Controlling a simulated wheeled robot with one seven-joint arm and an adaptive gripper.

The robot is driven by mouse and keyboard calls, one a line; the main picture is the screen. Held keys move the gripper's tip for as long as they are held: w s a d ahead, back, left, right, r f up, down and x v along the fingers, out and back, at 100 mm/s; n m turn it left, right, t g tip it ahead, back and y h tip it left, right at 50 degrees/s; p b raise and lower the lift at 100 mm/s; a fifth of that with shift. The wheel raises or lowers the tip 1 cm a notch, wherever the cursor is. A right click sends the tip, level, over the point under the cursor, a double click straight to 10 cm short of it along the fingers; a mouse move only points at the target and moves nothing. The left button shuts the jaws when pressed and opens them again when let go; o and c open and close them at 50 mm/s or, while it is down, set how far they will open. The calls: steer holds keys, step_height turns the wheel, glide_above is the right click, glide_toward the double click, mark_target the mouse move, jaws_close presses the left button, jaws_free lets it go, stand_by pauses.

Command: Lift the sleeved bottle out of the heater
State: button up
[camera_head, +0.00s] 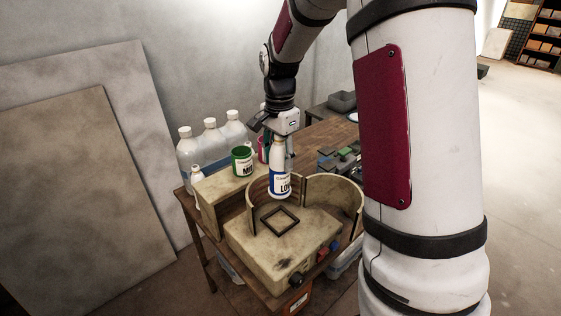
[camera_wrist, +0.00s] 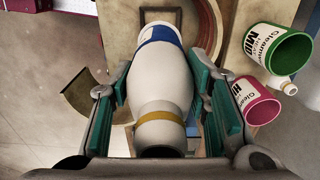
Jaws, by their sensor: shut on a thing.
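The sleeved bottle (camera_head: 279,170) is white with a blue label sleeve. My gripper (camera_head: 283,137) is shut on its upper part and holds it upright above the heater. In the wrist view the bottle (camera_wrist: 161,85) lies between the two teal-padded fingers of my gripper (camera_wrist: 162,108), and a yellow band shows around its neck. The heater (camera_head: 270,240) is a worn cream box with a square frame on top, curved guard walls around its back and knobs at its front. The bottle's base appears clear of the square frame.
A green cup (camera_head: 242,161) stands on a box left of the heater, with a pink cup (camera_head: 263,149) behind it. Several large clear bottles (camera_head: 210,140) stand at the back left. Small dark items (camera_head: 343,160) lie on the table at the right. The curved guard (camera_head: 335,195) stands close to the bottle.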

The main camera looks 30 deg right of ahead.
steer(key=shift+r, duration=1.35)
steer(key=shift+s, duration=0.1)
steer(key=s+a+p, duration=0.2)
steer(key=s+p, duration=0.2)
steer(key=s, duration=0.8)
steer(key=shift+s+a, duration=0.25)
steer(key=shift+s, duration=0.05)
